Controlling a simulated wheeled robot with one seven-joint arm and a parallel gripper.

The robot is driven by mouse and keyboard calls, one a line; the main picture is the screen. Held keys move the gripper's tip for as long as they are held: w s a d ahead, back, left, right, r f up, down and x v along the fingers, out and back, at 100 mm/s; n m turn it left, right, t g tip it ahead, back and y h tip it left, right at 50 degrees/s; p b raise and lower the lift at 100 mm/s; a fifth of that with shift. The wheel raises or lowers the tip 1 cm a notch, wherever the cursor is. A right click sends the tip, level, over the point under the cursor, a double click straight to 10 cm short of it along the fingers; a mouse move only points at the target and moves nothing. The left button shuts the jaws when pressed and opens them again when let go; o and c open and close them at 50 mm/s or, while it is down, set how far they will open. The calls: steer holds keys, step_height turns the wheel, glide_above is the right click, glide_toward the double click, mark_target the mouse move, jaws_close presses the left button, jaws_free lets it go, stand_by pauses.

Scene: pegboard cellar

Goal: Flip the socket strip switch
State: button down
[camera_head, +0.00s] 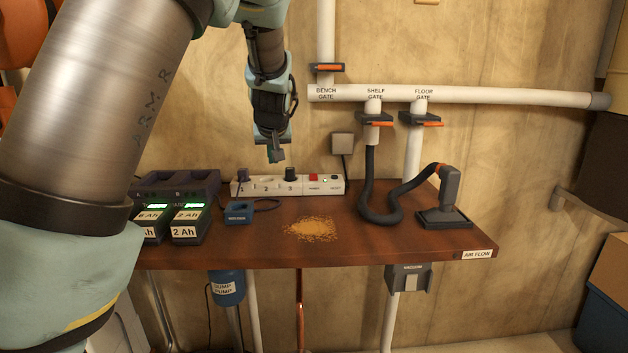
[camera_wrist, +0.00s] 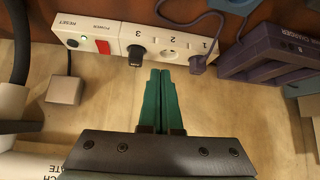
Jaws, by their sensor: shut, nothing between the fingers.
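The white socket strip (camera_head: 264,188) lies along the back of the wooden bench against the wall. Its red power switch (camera_head: 313,178) is near the right end, beside the reset button (camera_head: 336,181). In the wrist view the strip (camera_wrist: 182,42) appears upside down, with the red switch (camera_wrist: 103,47) left of the fingers and a black plug (camera_wrist: 136,54) in socket 3. My gripper (camera_head: 277,158) is above the strip, left of the switch. In the wrist view its green fingers (camera_wrist: 160,72) are together and empty, pointing at the strip near sockets 2 and 3.
Battery chargers (camera_head: 175,186) stand left of the strip. A small blue box (camera_head: 238,212) and a sawdust pile (camera_head: 314,228) lie in front. A black hose (camera_head: 384,215) and floor nozzle (camera_head: 443,216) are on the right. A wall box (camera_head: 342,144) sits above the strip's right end.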

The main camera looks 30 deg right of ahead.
steer(key=s+d+r+m+t+h+b, duration=0.1)
steer(key=s+d+r, duration=0.1)
steer(key=d, duration=0.8)
steer(key=shift+s+d+r+h+b, duration=0.3)
steer(key=shift+s+d+r+b, duration=0.1)
steer(key=shift+r, duration=0.1)
steer(key=shift+w, duration=0.1)
steer(key=p, duration=0.2)
glide_above(314, 178)
steer(key=f, duration=0.5)
steer(key=shift+s+a+f, duration=0.2)
steer(key=shift+s+f, duration=0.1)
steer(key=shift+f, duration=0.05)
steer(key=f, duration=0.3)
steer(key=shift+w+d+f, duration=0.2)
steer(key=shift+w, duration=0.15)
steer(key=shift+f, duration=0.55)
